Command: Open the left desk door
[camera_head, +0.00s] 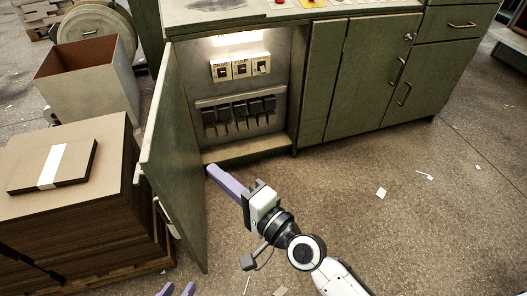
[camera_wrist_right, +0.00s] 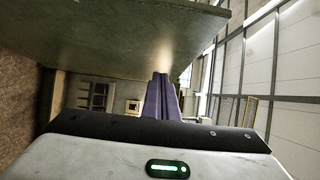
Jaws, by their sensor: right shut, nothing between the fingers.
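The left desk door (camera_head: 182,150) is a green panel that stands swung wide open on the left of the desk. Its handle (camera_head: 164,212) is on its outer face, towards the stacked boards. My right gripper (camera_head: 218,178) has its purple fingers shut and empty, in front of the opening and to the right of the door, on its inner side. In the right wrist view the shut fingers (camera_wrist_right: 161,98) show below a large green panel (camera_wrist_right: 130,40). I cannot tell whether they touch it. My left gripper (camera_head: 176,290) shows only two purple fingertips, apart, at the bottom edge.
The open compartment holds switches (camera_head: 240,67) and a row of dark breakers (camera_head: 240,112). The other desk doors (camera_head: 375,65) are closed. A stack of brown boards (camera_head: 70,215) on a pallet and an open box (camera_head: 90,85) stand left of the door. The floor (camera_head: 400,220) at right is mostly clear.

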